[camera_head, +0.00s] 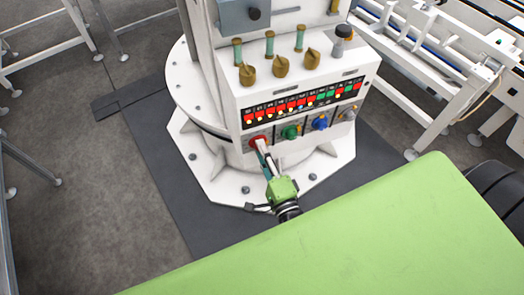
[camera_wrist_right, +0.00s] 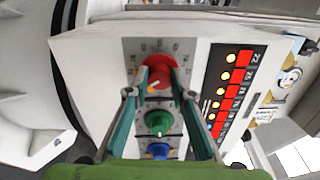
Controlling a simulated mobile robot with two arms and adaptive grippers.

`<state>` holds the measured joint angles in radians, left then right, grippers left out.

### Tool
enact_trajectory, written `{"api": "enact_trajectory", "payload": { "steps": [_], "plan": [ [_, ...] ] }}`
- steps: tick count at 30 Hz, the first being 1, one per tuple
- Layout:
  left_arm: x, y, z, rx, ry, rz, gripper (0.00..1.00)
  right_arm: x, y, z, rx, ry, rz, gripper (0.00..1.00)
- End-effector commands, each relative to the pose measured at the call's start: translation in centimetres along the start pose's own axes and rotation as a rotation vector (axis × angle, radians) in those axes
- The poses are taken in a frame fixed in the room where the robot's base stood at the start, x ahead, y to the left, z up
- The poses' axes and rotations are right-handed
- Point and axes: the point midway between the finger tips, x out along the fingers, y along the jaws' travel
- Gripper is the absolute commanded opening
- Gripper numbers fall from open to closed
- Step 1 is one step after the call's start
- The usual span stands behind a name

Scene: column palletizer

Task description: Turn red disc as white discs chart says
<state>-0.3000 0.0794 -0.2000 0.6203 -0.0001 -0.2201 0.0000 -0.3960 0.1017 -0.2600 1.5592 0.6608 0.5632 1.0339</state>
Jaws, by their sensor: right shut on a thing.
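The red disc (camera_head: 257,141) is the leftmost of a row of round knobs low on the front of the white control box. In the right wrist view the red disc (camera_wrist_right: 160,71) has a white pointer mark on its lower left and small scale marks around it. My right gripper (camera_head: 262,150) reaches up to it, and its two fingers (camera_wrist_right: 160,94) are closed on the disc's sides. My left gripper is not in view.
Next to the red disc are a green knob (camera_head: 291,132), a blue knob (camera_head: 320,122) and a grey knob (camera_head: 349,113). Above runs a strip of numbered red and green tiles with lights (camera_head: 303,101). Brass levers (camera_head: 279,66) stand on top. A white conveyor frame (camera_head: 440,85) is at right.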

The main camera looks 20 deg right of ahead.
Motion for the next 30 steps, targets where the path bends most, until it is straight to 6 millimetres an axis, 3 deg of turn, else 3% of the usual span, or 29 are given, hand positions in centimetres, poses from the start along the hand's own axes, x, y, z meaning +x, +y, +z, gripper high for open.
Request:
{"api": "enact_trajectory", "payload": {
  "steps": [4, 5, 6, 19, 23, 30],
  "plan": [
    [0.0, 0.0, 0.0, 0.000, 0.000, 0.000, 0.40, 0.0, 0.0, -0.1, -0.001, 0.001, 0.000, 0.01],
    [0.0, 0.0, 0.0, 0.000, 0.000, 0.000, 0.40, 0.0, 0.0, -0.1, -0.001, 0.001, 0.000, 0.30],
    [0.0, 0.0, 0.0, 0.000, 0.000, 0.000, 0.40, 0.0, 0.0, -0.1, -0.001, 0.001, 0.000, 0.39],
    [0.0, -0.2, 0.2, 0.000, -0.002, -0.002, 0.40, -0.6, 0.1, 0.0, -0.002, 0.000, 0.001, 0.39],
    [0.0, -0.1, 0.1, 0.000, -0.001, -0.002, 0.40, -2.6, 0.2, 0.0, -0.001, -0.001, 0.005, 0.39],
    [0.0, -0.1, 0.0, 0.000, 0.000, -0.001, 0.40, -7.8, 0.1, 0.0, -0.001, -0.001, 0.004, 0.39]
  ]
}}
